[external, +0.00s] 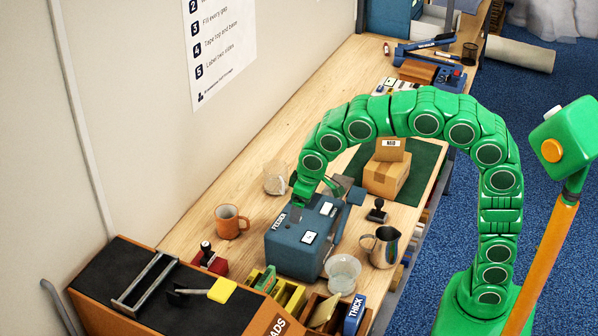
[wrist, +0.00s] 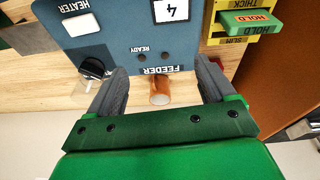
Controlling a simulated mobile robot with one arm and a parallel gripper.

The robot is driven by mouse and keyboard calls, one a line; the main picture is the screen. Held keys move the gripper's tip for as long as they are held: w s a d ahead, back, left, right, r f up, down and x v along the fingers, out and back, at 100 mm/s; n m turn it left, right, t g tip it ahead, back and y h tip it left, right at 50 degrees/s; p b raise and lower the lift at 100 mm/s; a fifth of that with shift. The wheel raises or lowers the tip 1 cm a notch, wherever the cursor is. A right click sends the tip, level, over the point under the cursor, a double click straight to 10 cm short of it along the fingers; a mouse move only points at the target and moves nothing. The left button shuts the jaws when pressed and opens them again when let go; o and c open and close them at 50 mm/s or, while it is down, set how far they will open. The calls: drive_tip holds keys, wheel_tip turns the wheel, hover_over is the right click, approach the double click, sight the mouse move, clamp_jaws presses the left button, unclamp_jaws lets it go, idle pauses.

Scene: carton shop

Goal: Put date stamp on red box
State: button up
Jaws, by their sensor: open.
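A small red box (external: 213,264) sits on the bench at the left, beside the blue feeder machine. A stamp with a dark knob handle (external: 206,247) shows at the red box; I cannot tell whether it rests on it or stands behind it. Another black stamp (external: 377,211) stands upright on the bench to the right of the feeder. I cannot read which one is the date stamp. My gripper (external: 316,197) is over the far part of the feeder (external: 290,251), pointing down. In the wrist view my gripper (wrist: 160,75) is open with nothing between its fingers.
Cartons (external: 386,177) sit on a green mat behind. Yellow bins (external: 290,295) line the front.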

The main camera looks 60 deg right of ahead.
drive_tip(key=s+d+f+g, duration=0.1)
drive_tip(key=s+d, duration=0.2)
drive_tip(key=s, duration=0.9)
drive_tip(key=s+d+f+g, duration=0.1)
drive_tip(key=s+d, duration=0.2)
drive_tip(key=s, duration=1)
drive_tip(key=s+d+f+g, duration=0.1)
drive_tip(key=s+d+g, duration=0.1)
drive_tip(key=s, duration=1.1)
drive_tip(key=shift+d+m, duration=0.4)
drive_tip(key=shift+d, duration=0.45)
drive_tip(key=shift+f, duration=0.1)
